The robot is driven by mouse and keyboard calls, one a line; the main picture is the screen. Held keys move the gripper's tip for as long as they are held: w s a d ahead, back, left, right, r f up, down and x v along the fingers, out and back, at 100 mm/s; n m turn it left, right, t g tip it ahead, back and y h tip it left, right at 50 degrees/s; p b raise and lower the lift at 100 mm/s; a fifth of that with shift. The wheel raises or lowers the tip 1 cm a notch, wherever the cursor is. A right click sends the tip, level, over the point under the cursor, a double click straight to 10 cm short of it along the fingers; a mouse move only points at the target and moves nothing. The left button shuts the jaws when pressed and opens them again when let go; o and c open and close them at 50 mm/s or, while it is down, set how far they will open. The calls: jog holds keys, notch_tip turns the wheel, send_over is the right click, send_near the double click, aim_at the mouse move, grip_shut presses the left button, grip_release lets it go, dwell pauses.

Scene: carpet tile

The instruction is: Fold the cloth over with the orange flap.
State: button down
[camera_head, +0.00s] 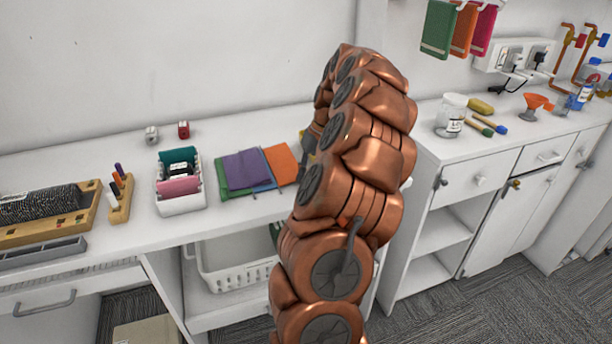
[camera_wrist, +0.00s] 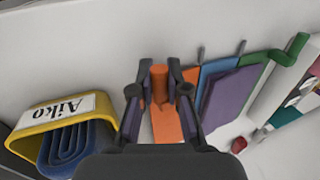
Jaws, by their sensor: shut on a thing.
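The cloth lies on the white worktop in the head view, with a purple panel (camera_head: 245,170), blue edges beside it and the orange flap (camera_head: 281,163) at its right end. In the wrist view the purple panel (camera_wrist: 229,100), a blue panel (camera_wrist: 212,80) and a green part (camera_wrist: 251,72) show right of my gripper. My gripper (camera_wrist: 161,98) is shut on the orange flap (camera_wrist: 165,124), whose orange part rises between the fingers. In the head view my arm hides my gripper.
A yellow bin labelled Aiko (camera_wrist: 72,108) holds a folded blue cloth (camera_wrist: 75,150), left of my gripper in the wrist view. A white rack (camera_head: 181,203) with green and pink rolls stands left of the cloth. A white basket (camera_head: 235,277) sits on the shelf below.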

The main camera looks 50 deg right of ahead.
jog(key=shift+s+d+f+b, duration=0.15)
jog(key=shift+d+f+b, duration=0.05)
jog(key=shift+f+b, duration=0.3)
jog(key=shift+d, duration=0.1)
jog(key=c, duration=1.1)
grip_release()
jog(key=shift+c, duration=0.2)
jog(key=v, duration=1.1)
jog(key=shift+r, duration=0.3)
jog(key=shift+r, duration=0.1)
